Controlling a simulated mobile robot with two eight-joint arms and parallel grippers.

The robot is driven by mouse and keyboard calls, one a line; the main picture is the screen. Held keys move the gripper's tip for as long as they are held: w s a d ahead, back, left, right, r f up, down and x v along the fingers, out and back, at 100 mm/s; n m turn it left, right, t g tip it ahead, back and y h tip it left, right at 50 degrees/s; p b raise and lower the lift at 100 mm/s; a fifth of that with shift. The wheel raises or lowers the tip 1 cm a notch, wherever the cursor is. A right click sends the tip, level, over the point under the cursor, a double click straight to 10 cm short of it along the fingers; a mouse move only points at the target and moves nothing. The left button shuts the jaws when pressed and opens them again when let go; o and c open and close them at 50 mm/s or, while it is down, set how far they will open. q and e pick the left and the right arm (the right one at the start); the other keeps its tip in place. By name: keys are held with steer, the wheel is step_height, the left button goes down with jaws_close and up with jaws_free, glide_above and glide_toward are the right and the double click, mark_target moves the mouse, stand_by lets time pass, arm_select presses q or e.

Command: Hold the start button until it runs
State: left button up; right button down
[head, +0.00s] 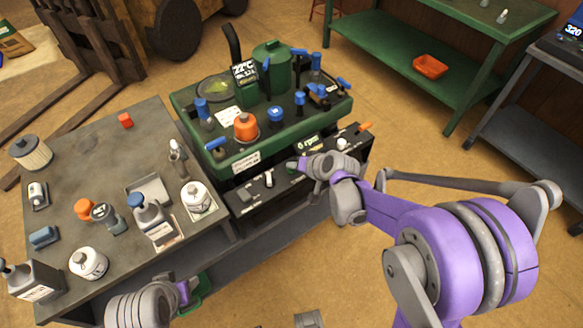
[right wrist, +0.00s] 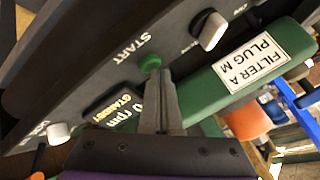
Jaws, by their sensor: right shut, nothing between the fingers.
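The green start button (right wrist: 151,62) sits below the word START on the dark control panel (right wrist: 75,75) in the right wrist view. My right gripper (right wrist: 158,75) is shut and empty, its tips at the button's edge; I cannot tell whether they press it. The panel's small display (right wrist: 122,112) reads 0 rpm and STANDBY. In the head view my right gripper (head: 297,164) is at the front panel of the green machine (head: 250,150) and hides the button. My left gripper (head: 188,291) is low at the bottom, its jaws unclear.
A white-capped switch (right wrist: 210,30) and a white knob (right wrist: 60,133) flank the button. The grey workbench (head: 90,150) at left holds bottles, a filter and a tray. A green shelf table (head: 400,50) with an orange tray (head: 430,66) stands at the back right. Open floor lies right of the machine.

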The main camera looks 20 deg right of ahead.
mark_target(293, 172)
stand_by(0.8)
steer(key=shift+r+p, duration=0.6)
steer(key=shift+r, duration=0.25)
steer(key=shift+r+p, duration=1.85)
steer(key=shift+r, duration=0.7)
